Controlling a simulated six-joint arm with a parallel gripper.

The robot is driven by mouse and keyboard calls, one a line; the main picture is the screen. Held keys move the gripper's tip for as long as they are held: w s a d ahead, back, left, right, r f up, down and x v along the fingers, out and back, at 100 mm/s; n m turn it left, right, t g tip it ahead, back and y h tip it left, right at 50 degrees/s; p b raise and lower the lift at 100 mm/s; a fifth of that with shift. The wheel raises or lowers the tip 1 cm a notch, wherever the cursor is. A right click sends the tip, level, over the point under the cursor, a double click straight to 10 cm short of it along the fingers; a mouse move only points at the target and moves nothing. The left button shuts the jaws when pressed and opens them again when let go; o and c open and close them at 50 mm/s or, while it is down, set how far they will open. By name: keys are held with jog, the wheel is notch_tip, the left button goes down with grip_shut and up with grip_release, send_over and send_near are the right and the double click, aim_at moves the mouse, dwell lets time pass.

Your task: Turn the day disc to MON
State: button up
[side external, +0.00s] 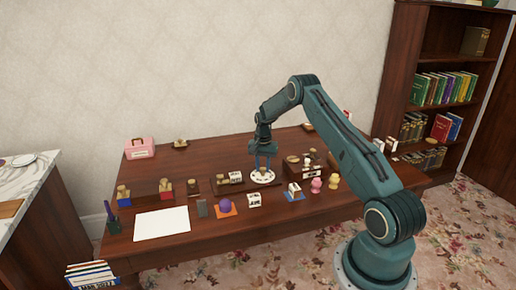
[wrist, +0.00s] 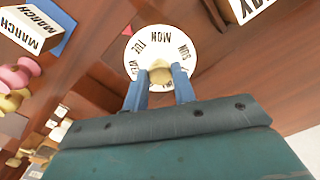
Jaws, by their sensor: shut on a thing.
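The white day disc (side external: 262,178) lies on the desk below my gripper (side external: 263,163). It also shows in the wrist view (wrist: 160,32), with black day names around its rim. MON is at the top, TUE to its left and SUN to its right; the lower names are partly hidden by the fingers. A small red triangle (wrist: 127,30) sits just outside the disc at the upper left, closest to TUE. My gripper (wrist: 160,76) is shut on the brass-coloured knob (wrist: 160,70) at the disc's centre, one blue finger on each side.
A MARCH block (wrist: 29,29) and a MAY block (wrist: 248,8) stand near the disc. Pink and yellow pieces (side external: 317,185) are to its right. A white sheet (side external: 161,224), a purple ball (side external: 225,205) and a pink case (side external: 140,148) lie farther left. The back of the desk is mostly clear.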

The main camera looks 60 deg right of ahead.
aim_at(263, 169)
jog(key=n, duration=0.4)
jog(key=shift+n, duration=2.4)
jog(key=o, duration=1)
jog(key=shift+r, duration=0.15)
notch_tip(263, 169, up, 14)
jog(key=shift+f, duration=0.2)
